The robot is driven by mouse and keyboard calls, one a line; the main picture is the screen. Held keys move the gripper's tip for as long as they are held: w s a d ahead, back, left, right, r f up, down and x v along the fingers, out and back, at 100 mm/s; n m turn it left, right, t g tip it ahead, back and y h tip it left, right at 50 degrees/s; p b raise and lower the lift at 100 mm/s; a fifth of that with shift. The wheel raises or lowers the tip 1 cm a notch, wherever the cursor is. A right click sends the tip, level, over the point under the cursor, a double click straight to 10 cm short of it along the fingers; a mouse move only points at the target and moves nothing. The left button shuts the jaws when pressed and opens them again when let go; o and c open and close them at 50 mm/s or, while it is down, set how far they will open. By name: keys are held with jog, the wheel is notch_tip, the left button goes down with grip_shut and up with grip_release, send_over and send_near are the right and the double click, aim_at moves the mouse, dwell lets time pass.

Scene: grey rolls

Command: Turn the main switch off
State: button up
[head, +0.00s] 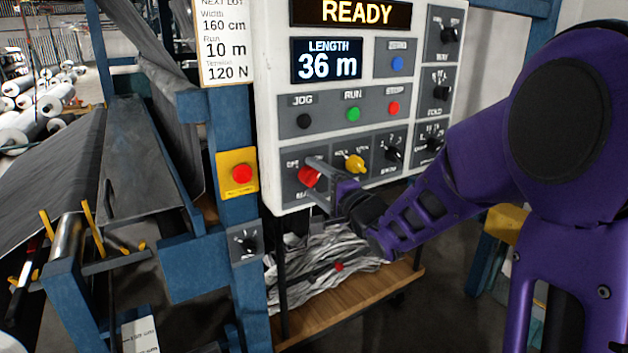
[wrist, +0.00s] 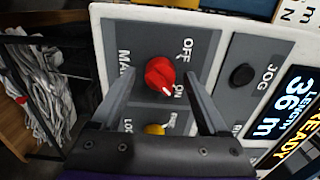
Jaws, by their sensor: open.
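The main switch is a red rotary knob (head: 308,175) at the lower left of the light control panel. In the wrist view the red knob (wrist: 158,73) sits on a grey plate marked OFF and ON, and its white pointer mark is toward ON. My gripper (head: 311,179) is open at the panel. In the wrist view its two fingers (wrist: 161,80) reach out on either side of the knob, with gaps showing between fingers and knob. Whether the fingertips touch the plate I cannot tell.
A yellow knob (head: 355,163) sits just right of the main switch. Black, green and red buttons (head: 353,113) are above. A red emergency button (head: 242,173) on a yellow plate is on the blue post at left. The display (head: 355,12) reads READY.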

grip_shut()
jog(key=shift+n, duration=0.3)
jog(key=n+b, duration=0.2)
jog(key=n, duration=0.1)
jog(key=shift+f+n, duration=0.1)
jog(key=shift+n, duration=0.3)
jog(key=n+b, duration=0.2)
jog(key=n, duration=0.2)
jog(key=shift+n, duration=0.3)
jog(key=n+b, duration=0.3)
jog(key=n, duration=0.2)
jog(key=shift+n+b, duration=0.7)
jog(key=shift+n, duration=1.2)
